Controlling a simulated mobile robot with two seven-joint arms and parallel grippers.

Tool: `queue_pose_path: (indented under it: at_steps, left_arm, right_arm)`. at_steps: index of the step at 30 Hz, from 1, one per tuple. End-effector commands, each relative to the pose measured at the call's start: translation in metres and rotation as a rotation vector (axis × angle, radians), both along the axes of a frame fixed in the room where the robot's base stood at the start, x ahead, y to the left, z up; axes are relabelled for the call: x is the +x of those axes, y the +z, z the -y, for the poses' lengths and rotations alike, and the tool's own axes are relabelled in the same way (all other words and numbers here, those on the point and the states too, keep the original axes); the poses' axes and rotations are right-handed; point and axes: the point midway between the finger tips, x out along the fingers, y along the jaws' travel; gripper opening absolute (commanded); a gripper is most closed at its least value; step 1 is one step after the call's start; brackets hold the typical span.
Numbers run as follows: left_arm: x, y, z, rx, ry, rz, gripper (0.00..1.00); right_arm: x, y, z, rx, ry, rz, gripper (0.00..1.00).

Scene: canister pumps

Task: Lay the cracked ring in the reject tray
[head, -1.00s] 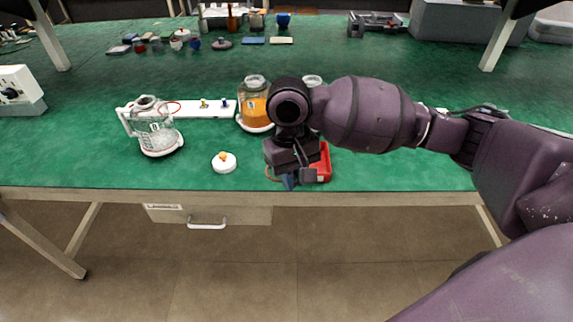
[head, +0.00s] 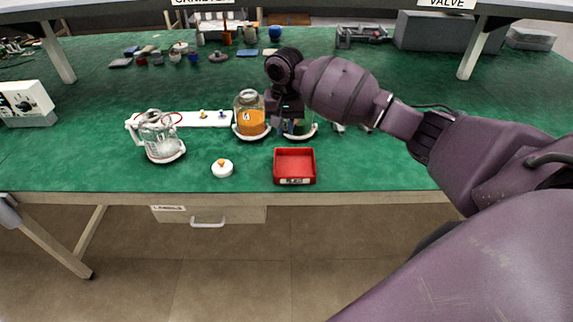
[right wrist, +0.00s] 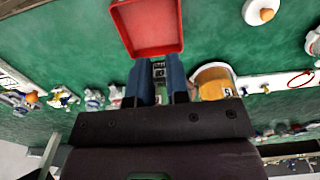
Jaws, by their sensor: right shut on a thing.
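The red reject tray (head: 277,170) sits near the front edge of the bench and looks empty; it also shows in the right wrist view (right wrist: 118,20). My right gripper (head: 289,116) is behind the tray, in front of a canister (head: 300,134) that it partly hides. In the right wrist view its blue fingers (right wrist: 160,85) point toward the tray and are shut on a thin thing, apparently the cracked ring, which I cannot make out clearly. Another red ring (head: 172,118) lies at the white board's left end. My left gripper is not in view.
An orange-filled canister (head: 250,122) stands left of my right gripper. A white knob cap (head: 222,169) lies left of the tray. A clear jug-like canister (head: 160,137) stands farther left near the white board (head: 205,120).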

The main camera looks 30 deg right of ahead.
Motion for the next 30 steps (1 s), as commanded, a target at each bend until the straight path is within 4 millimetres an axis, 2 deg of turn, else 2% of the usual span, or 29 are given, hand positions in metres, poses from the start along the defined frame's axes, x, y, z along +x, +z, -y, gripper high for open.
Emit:
queue_pose_path:
  at_steps: [1,9,12,20,30]
  left_arm:
    - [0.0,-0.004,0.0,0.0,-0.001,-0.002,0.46]
    - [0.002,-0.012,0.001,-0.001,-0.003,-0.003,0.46]
    - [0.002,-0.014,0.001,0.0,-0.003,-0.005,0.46]
    - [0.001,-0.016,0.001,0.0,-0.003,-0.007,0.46]
    - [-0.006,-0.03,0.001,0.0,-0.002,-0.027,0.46]
  right_arm:
    - [-0.001,-0.015,0.0,0.0,-0.001,-0.005,0.0]
    - [0.0,-0.069,0.0,0.0,0.001,-0.004,0.0]
    - [0.0,-0.08,0.0,-0.001,0.001,-0.002,0.0]
    - [0.0,-0.094,0.0,0.0,0.0,-0.001,0.0]
    - [-0.001,-0.143,0.0,-0.001,0.0,-0.003,0.0]
